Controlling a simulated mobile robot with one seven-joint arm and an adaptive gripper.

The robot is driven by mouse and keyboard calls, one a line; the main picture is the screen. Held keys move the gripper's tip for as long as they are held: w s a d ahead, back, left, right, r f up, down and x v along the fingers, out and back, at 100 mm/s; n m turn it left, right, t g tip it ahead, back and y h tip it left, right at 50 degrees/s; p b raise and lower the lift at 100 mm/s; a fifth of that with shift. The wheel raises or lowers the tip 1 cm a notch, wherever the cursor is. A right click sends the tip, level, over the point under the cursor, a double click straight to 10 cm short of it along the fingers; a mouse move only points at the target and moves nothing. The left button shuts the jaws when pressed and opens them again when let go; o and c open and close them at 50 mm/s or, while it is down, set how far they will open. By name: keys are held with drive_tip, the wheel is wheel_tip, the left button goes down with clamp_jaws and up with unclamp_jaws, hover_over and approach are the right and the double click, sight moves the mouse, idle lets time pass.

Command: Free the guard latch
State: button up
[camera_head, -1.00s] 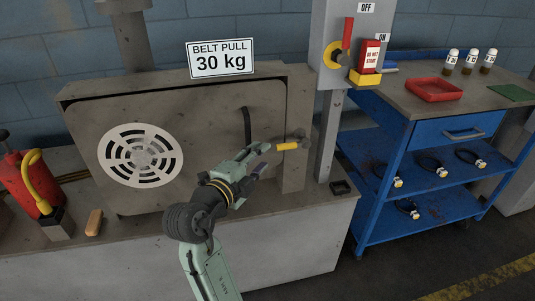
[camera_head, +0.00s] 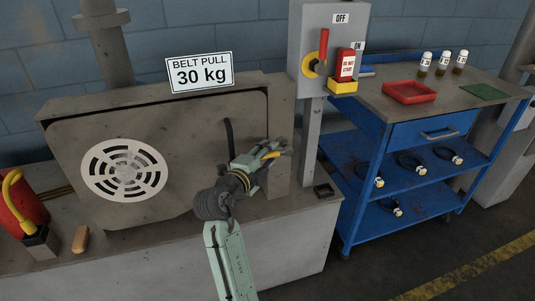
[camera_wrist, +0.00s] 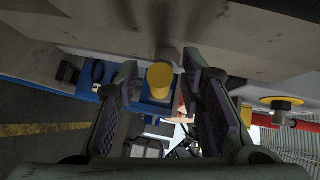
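The guard latch (camera_head: 271,155) is a short yellow handle at the right edge of the grey belt guard (camera_head: 75,150). My gripper (camera_head: 275,150) is at the latch in the head view and hides its pivot and part of the handle. In the wrist view, the yellow handle (camera_wrist: 160,78) shows nearly end-on between my two dark fingers (camera_wrist: 160,92). The fingers are apart, with a visible gap on each side of the handle. I cannot tell whether either finger touches it.
An isolator box (camera_head: 312,40) with a red lever and a red tag stands on a post just right of the guard. A blue cart (camera_head: 385,140) stands farther right. A fire extinguisher (camera_head: 22,205) and a tan block (camera_head: 81,239) are at the left.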

clamp_jaws()
idle(0.4)
idle(0.4)
